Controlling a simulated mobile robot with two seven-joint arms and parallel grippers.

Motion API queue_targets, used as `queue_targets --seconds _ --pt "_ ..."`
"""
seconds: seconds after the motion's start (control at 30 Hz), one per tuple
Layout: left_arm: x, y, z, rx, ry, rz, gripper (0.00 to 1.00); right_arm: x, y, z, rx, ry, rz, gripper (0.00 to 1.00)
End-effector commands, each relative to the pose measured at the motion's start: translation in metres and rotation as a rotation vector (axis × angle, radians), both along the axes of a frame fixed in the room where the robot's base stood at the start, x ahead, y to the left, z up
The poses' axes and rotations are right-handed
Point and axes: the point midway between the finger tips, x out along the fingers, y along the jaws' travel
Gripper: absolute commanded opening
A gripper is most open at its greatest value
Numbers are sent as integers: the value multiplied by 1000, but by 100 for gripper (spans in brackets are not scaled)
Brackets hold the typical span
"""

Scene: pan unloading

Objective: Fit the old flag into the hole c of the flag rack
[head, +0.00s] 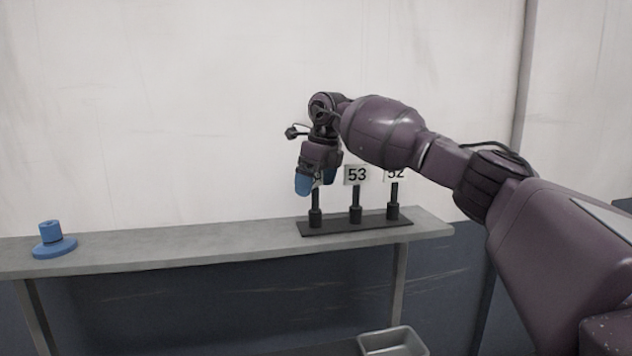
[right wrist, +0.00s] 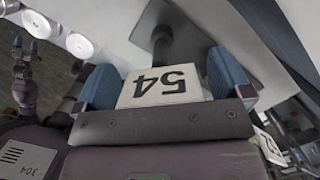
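The black flag rack (head: 385,222) stands near the right end of a grey shelf. Flag 53 (head: 357,175) stands upright in its middle hole and flag 52 (head: 396,174) in its right hole. My right gripper (head: 316,184) points down over the left hole, its blue fingers at the side edges of flag 54 (right wrist: 165,87). Its post (head: 315,197) meets the left socket. The fingers look close to both edges; the grip cannot be told. In the right wrist view, a small dark arm at the left edge looks like my left gripper (right wrist: 25,48); its fingers are unclear.
A blue round stand (head: 54,247) sits at the left end of the grey shelf (head: 190,249). The shelf between it and the rack is bare. A grey tray (head: 393,342) is below the shelf. A pale wall rises behind.

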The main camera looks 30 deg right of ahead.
Motion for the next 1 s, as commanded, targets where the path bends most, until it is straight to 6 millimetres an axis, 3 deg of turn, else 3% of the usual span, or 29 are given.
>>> queue_targets --seconds 0.4,1.0 --pt "0 0 0 0 1 0 69 0 0 0 0 0 0 97" --pt "7 -1 4 0 -20 -3 69 -16 -10 96 0 -2 -1 97"
